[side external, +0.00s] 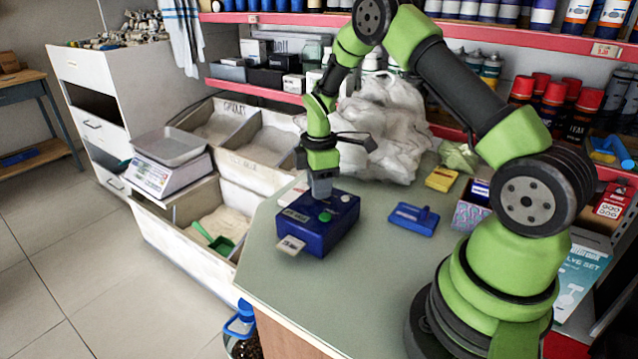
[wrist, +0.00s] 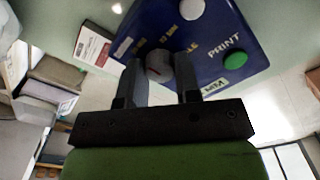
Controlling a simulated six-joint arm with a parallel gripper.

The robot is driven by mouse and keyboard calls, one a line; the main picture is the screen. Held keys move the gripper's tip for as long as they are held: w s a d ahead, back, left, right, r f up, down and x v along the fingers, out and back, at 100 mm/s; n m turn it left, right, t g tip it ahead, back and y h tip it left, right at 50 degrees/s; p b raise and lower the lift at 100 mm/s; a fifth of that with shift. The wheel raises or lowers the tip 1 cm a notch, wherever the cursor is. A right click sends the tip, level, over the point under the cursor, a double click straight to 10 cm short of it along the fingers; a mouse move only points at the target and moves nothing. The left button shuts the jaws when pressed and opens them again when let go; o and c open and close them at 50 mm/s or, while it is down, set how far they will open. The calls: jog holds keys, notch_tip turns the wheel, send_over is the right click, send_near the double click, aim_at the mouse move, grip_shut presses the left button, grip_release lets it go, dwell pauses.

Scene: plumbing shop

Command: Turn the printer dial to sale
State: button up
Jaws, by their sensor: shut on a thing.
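The blue label printer (side external: 340,229) stands on the green counter, with a white label (side external: 291,245) sticking out of its front. In the wrist view the printer (wrist: 225,25) shows a round grey dial (wrist: 159,66) with a dark reddish mark on its face. Yellow lettering, partly hidden, lies around the dial; letters ending like "LE" show to its right. My gripper (side external: 321,196) points down onto the printer's top. In the wrist view its two fingers (wrist: 159,70) sit on either side of the dial, shut on it. Where the mark points is hard to tell.
A green button (wrist: 235,61) beside "PRINT" and a white button (wrist: 191,9) are near the fingers. A blue stamp-like block (side external: 413,219) and a yellow box (side external: 441,179) lie right of the printer. White plastic bags (side external: 385,125) are heaped behind. The front counter is clear.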

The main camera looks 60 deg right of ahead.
jog(key=m, duration=0.7)
jog(key=shift+m, duration=0.3)
jog(key=m, duration=0.3)
jog(key=shift+m, duration=0.3)
jog(key=m, duration=0.3)
jog(key=shift+m, duration=0.4)
jog(key=m, duration=0.8)
jog(key=shift+m, duration=0.4)
